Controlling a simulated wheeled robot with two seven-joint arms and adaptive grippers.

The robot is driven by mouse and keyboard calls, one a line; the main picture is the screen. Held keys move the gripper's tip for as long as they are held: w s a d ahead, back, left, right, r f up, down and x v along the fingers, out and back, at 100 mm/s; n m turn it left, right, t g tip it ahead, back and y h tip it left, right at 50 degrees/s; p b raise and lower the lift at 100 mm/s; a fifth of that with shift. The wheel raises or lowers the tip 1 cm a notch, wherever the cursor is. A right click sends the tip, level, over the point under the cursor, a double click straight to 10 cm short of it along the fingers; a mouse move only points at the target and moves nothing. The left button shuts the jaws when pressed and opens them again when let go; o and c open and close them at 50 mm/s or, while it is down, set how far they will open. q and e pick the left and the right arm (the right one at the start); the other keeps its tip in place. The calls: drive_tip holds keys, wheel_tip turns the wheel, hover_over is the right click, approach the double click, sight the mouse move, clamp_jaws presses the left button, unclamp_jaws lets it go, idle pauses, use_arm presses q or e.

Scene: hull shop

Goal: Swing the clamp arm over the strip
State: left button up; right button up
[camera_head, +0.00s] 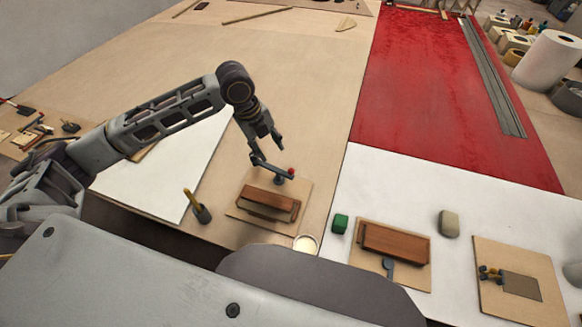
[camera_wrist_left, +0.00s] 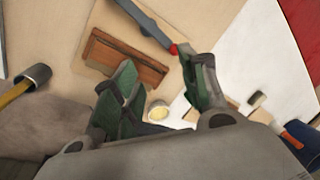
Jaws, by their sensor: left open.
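The clamp arm (camera_head: 272,168) is a grey-blue lever with a red tip on a small tan board (camera_head: 243,213). A reddish-brown wooden strip (camera_head: 270,197) lies on the same board, nearer to me. The clamp arm lies behind the strip, not across it. In the left wrist view, the clamp arm (camera_wrist_left: 146,20) and its red tip show beyond the strip (camera_wrist_left: 125,58). My left gripper (camera_head: 267,146) is open and empty just above the clamp arm; its green-padded fingers (camera_wrist_left: 160,88) are spread apart. Whether it touches the lever is unclear. My right gripper is not visible.
A second board with a brown block (camera_head: 395,243) is farther right. The tabletop behind is largely clear.

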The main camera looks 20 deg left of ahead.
use_arm(q)
drive_tip(key=shift+w+d+r+m+h, duration=0.1)
drive_tip(key=shift+d+r+m+h, duration=0.1)
drive_tip(key=shift+d+m, duration=0.45)
drive_tip(key=shift+w+d+r+m+h, duration=0.1)
drive_tip(key=shift+d+m+h, duration=0.15)
drive_tip(key=shift+m, duration=0.6)
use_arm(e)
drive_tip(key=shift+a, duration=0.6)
use_arm(q)
drive_tip(key=shift+f, duration=0.1)
